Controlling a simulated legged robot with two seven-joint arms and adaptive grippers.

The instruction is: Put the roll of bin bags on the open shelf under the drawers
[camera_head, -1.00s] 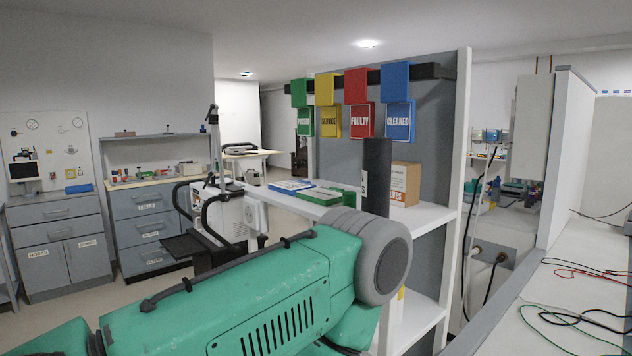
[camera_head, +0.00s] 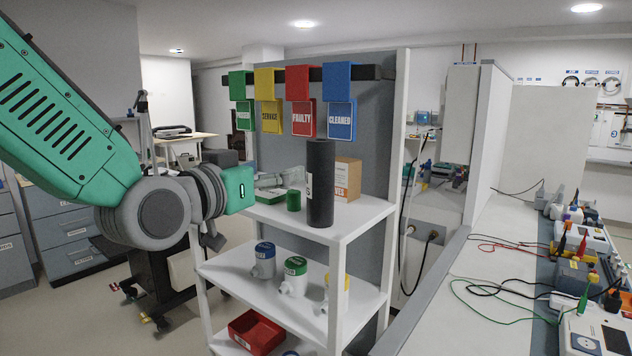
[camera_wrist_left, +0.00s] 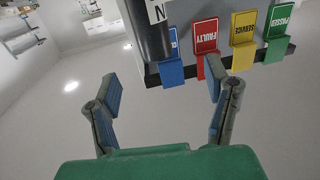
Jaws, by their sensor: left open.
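The roll of bin bags appears to be the tall black cylinder (camera_head: 320,185) with a white label, standing upright on the white shelf unit's top board (camera_head: 362,212). In the left wrist view the gripper (camera_wrist_left: 162,75) is open and empty, with the black cylinder (camera_wrist_left: 150,30) beyond the fingertips. Grey drawers (camera_head: 65,240) stand at the far left, partly behind my arm. An open shelf under them is not visible. My right gripper is not in view.
Coloured tags (camera_head: 302,118) hang above. Labelled pots (camera_head: 295,275) and a red bin (camera_head: 257,332) occupy lower boards. A cable-strewn bench (camera_head: 480,270) is at right.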

